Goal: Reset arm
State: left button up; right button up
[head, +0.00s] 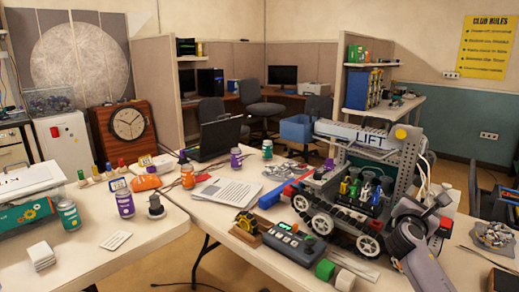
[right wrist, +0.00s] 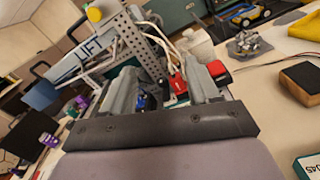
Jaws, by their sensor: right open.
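A tracked robot with a white beam marked LIFT (head: 371,139) stands on the right table. It has a perforated metal upright (head: 408,165), a yellow knob (head: 401,134) and a row of coloured levers (head: 362,190) in a dark panel. My right gripper (head: 424,210) is just right of this robot, open and empty. In the right wrist view its fingers (right wrist: 161,88) point toward the upright (right wrist: 138,45), with red and blue parts showing between and beyond them. Whether they touch anything is unclear. My left gripper is not in view.
The left table (head: 90,265) holds several jars and a teal box (head: 28,222). Loose parts (head: 494,234) lie at far right.

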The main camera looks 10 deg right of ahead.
jog(key=w+a+m+t+y, duration=0.55)
jog(key=a+m+y, duration=0.6)
jog(key=m, duration=0.75)
jog(key=s+a+f+g+y, duration=0.1)
jog(key=s+a+f, duration=0.35)
jog(key=f, duration=0.25)
jog(key=s+a+f+g+y, duration=0.1)
jog(key=s+a+f, duration=0.2)
jog(key=s+f, duration=0.35)
jog(key=s+a+f+g+y, duration=0.1)
jog(key=s+a+f+g, duration=0.2)
jog(key=f, duration=0.5)
jog(key=s+a+f, duration=0.2)
jog(key=s+f, duration=0.1)
jog(key=s, duration=0.4)
jog(key=s+a+f+g, duration=0.1)
jog(key=s+a+f, duration=0.1)
jog(key=s, duration=0.6)
jog(key=s+a+f+m+g+y, duration=0.1)
jog(key=s+a+f, duration=0.2)
jog(key=s, duration=0.5)
jog(key=shift+s+f, duration=0.2)
jog(key=shift+f, duration=0.2)
jog(key=shift+a, duration=0.1)
